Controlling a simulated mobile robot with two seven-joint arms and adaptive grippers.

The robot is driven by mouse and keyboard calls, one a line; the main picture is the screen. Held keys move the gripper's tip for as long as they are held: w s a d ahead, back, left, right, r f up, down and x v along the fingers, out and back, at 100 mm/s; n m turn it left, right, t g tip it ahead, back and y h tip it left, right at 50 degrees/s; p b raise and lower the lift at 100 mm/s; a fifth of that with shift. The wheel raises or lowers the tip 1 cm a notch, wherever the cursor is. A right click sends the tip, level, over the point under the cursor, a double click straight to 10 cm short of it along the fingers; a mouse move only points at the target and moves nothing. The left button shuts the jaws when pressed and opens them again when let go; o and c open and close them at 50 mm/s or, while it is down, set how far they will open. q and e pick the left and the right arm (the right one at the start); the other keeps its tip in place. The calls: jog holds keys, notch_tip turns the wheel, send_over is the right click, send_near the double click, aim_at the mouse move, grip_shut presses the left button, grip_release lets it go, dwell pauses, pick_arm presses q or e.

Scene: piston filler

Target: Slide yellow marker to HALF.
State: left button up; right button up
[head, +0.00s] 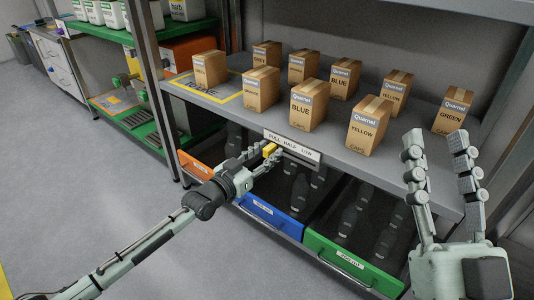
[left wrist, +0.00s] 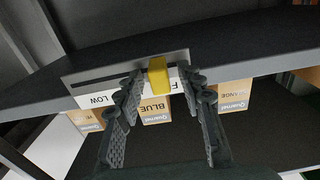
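The yellow marker (head: 269,149) sits on the white scale plate (head: 305,153) along the shelf's front edge. The plate reads FULL, HALF, LOW from left to right in the head view. The marker is at the plate's left end, by FULL. In the left wrist view the marker (left wrist: 158,76) stands out from the dark slot, between the fingers of my left gripper (left wrist: 162,80). Those fingers are open with gaps on both sides; the left finger hides the plate's middle lettering. My right gripper (head: 438,138) is open and empty, raised at the right.
Several brown cartons (head: 309,104) stand on the grey shelf (head: 335,140) above the plate. Below are an orange bin (head: 195,165), a blue bin (head: 270,217) and a green bin (head: 352,263) holding dark bottles. A metal post (head: 150,85) stands left. Floor at left is clear.

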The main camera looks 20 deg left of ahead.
pick_arm(q)
jog(key=shift+w, duration=0.15)
grip_shut()
jog(key=shift+d, duration=0.1)
pick_arm(e)
jog(key=shift+w, duration=0.1)
pick_arm(q)
jog(key=d+p, duration=0.1)
jog(key=s+d+p, duration=0.1)
jog(key=d, duration=0.1)
jog(key=d+p, duration=0.1)
jog(key=shift+s+d, duration=0.3)
jog(key=shift+s, duration=0.05)
grip_release()
pick_arm(e)
jog(key=w+f+g+h, duration=0.2)
jog(key=f+g, duration=0.4)
jog(key=f, duration=0.4)
jog(key=shift+w+d+h, duration=0.4)
jog(key=shift+w, duration=0.15)
